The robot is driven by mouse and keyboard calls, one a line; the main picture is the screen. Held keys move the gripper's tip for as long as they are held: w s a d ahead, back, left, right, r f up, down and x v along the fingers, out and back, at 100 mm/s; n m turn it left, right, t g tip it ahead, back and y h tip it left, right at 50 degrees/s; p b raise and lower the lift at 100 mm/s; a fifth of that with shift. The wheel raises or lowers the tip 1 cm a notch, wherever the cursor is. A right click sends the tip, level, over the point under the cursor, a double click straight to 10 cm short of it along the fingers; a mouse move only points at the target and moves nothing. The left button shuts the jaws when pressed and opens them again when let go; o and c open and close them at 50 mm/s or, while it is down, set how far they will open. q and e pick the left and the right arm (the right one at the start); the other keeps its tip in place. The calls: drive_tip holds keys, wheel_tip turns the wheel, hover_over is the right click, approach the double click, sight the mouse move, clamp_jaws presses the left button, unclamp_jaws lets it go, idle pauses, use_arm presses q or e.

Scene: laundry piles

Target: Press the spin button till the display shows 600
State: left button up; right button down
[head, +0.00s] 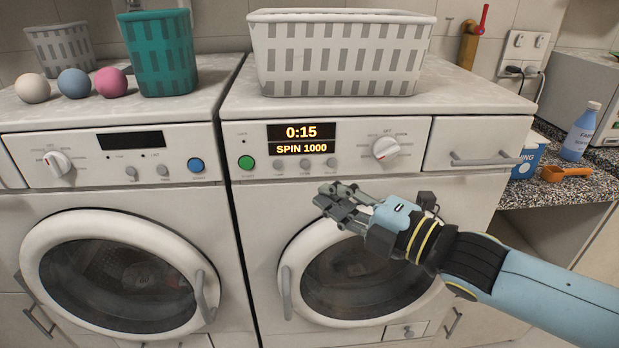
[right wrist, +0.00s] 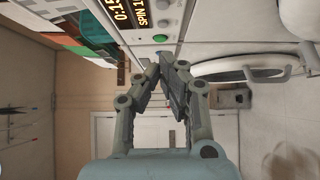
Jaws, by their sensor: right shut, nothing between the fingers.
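The right washing machine has a lit display (head: 302,140) that reads 0:15 and SPIN 1000. Below it sits a row of small grey buttons, with a middle one (head: 306,164); their labels are too small to read. A green button (head: 246,162) is to their left and a dial (head: 385,148) to the right. My right gripper (head: 327,195) is shut and empty, in front of the machine and lower than the button row. In the right wrist view its closed fingertips (right wrist: 161,65) point toward the control panel, and the display (right wrist: 141,10) is partly cut off. My left gripper is not in view.
A white basket (head: 342,52) stands on the right machine. The left machine has a dark display (head: 131,141), with a teal bin (head: 160,55) and three balls on top. A bottle (head: 580,131) and an orange scoop (head: 567,171) are on the right counter. The round door (head: 365,275) is behind my arm.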

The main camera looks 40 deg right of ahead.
sight(287, 161)
drive_tip(key=w+p, duration=0.1)
drive_tip(key=w, duration=0.1)
drive_tip(key=w+p, duration=0.1)
drive_tip(key=w, duration=0.2)
drive_tip(key=w+p, duration=0.1)
drive_tip(key=w, duration=0.1)
drive_tip(key=shift+w+d, duration=0.15)
drive_tip(key=shift+d, duration=0.2)
drive_tip(key=shift+w+d, duration=0.2)
drive_tip(key=shift+w, duration=0.05)
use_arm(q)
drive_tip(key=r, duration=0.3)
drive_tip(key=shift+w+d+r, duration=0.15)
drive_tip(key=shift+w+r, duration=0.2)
use_arm(e)
drive_tip(key=shift+w, duration=0.1)
